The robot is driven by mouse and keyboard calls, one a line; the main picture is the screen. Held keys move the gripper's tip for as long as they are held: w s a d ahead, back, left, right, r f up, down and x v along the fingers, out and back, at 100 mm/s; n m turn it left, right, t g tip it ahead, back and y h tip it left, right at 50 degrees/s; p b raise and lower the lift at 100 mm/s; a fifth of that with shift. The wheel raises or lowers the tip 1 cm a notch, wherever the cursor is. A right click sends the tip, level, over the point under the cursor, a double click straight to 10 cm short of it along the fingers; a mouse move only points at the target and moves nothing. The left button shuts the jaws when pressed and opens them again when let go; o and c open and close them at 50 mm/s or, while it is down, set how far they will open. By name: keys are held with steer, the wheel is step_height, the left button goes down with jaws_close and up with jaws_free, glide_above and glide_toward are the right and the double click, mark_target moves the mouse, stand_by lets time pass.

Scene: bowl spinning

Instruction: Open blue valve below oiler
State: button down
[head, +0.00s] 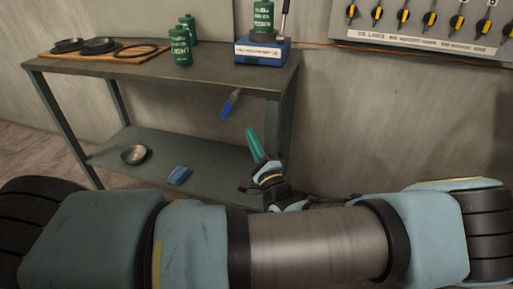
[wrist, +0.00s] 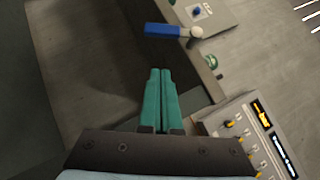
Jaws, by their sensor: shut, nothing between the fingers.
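The blue valve handle (head: 228,107) hangs below the front edge of the table top, under the blue oiler box (head: 262,50). In the wrist view the blue handle (wrist: 162,30) lies crosswise near the top, joined to a pale round fitting (wrist: 196,32). My gripper (head: 252,132) has teal fingers and is below and right of the handle in the head view. In the wrist view my gripper (wrist: 159,72) has its fingers together, with nothing between them. The fingertips are apart from the handle.
The metal table (head: 150,75) carries green canisters (head: 181,46) and a wooden board (head: 60,53) with dark round parts. A bowl (head: 134,154) and a blue cloth (head: 179,175) lie on the lower shelf. A panel of yellow-black switches (head: 430,22) is on the wall at right.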

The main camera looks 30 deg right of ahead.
mark_target(226, 110)
steer(key=w+a+r+p, duration=0.1)
steer(key=w+a+r, duration=0.1)
steer(key=w, duration=0.3)
steer(key=shift+a+r, duration=0.25)
steer(key=shift+r, duration=0.25)
